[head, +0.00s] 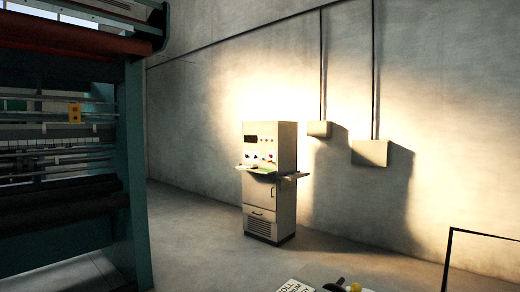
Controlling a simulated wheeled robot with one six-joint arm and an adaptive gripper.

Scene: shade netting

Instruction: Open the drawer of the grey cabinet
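The grey cabinet (287,210) stands upright on the floor near the back wall, a little right of the middle of the head view. It has a control panel on top and a small shelf at mid height. Below the shelf is a door with a dark handle. A narrow drawer (259,214) sits under the door, above a slatted vent, and looks shut. My gripper is not in view, and the cabinet is some distance away.
A large green machine with rollers (135,170) fills the left side. Grey wall boxes (370,153) hang right of the cabinet. A thin black frame (447,260) stands at the lower right. Floor before the cabinet looks clear.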

